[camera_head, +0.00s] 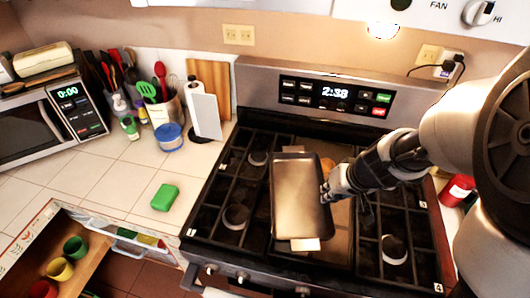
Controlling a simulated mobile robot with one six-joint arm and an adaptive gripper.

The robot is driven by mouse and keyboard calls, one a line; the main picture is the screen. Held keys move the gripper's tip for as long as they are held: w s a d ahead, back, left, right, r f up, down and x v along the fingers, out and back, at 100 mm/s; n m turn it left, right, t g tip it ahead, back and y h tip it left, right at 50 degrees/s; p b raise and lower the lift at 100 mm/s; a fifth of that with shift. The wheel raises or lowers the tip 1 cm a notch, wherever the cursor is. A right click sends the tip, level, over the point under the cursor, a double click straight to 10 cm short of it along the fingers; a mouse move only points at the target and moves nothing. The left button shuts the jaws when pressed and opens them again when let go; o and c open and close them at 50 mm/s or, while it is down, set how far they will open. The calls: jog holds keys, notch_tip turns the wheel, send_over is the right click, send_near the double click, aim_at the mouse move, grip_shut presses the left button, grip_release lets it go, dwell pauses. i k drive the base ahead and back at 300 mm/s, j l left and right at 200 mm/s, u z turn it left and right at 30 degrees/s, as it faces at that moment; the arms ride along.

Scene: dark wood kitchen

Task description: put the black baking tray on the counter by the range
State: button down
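The baking tray (297,193) is a dark, brownish rectangular pan with a raised rim, over the middle of the range (233,179). My gripper (325,191) reaches in from the right and appears shut on the tray's right edge; its fingertips are small and partly hidden. I cannot tell how high the tray is above the cooktop. The white tiled counter (105,183) lies left of the range.
A green sponge (164,197) lies on the counter near the range. A blue-lidded tub (169,137), a paper towel roll (204,112), utensils and a microwave (40,128) stand farther back. An open drawer with colored cups (60,269) juts out front left. The counter's middle is clear.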

aim_at(114, 171)
jog(key=j+u, duration=0.65)
jog(key=i+j+u, duration=0.1)
jog(key=u, duration=0.25)
jog(key=i+j, duration=0.25)
jog(key=j, duration=0.2)
jog(key=i+j+u, duration=0.15)
jog(key=j, duration=0.35)
jog(key=i+j, duration=0.35)
jog(key=i+j+u, duration=0.1)
jog(key=i+j, duration=0.2)
jog(key=j, duration=0.2)
jog(key=i, duration=0.25)
